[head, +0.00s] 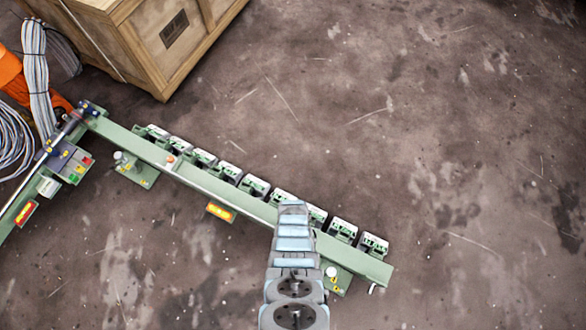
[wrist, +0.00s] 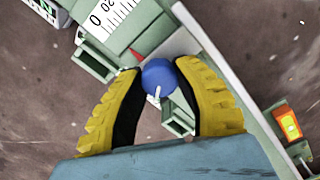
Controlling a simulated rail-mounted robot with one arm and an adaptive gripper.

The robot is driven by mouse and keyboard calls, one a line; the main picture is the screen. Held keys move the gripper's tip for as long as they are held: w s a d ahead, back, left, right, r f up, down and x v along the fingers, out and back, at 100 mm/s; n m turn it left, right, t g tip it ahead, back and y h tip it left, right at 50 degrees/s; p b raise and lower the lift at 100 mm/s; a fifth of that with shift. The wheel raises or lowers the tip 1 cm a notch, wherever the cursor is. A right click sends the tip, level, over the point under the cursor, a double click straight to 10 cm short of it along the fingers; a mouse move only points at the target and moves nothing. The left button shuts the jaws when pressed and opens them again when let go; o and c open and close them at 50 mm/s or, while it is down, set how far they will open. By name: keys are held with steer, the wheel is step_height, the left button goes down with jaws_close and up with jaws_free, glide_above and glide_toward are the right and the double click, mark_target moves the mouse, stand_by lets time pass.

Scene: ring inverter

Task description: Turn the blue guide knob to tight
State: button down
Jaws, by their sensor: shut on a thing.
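The blue guide knob (wrist: 159,77) is in the upper middle of the wrist view, with a small white pointer on its near side. My gripper (wrist: 158,80) has yellow ribbed fingers with black inner pads, and the fingertips close on the knob from left and right. The knob sits by the green rail (wrist: 205,50), close to a white scale (wrist: 105,15) marked 0 and 20. In the head view my arm reaches over the green beam (head: 250,202) and hides the knob and the fingers.
Several green-and-white units (head: 255,186) line the beam's far side. An orange-yellow light (head: 221,212) sits on its near side. A wooden crate (head: 170,40) and cable coils (head: 12,140) are at the upper left. The floor to the right is clear.

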steer(key=m, duration=0.5)
stand_by(0.6)
steer(key=c, duration=1)
jaws_free()
steer(key=shift+w, duration=0.1)
steer(key=n, duration=0.9)
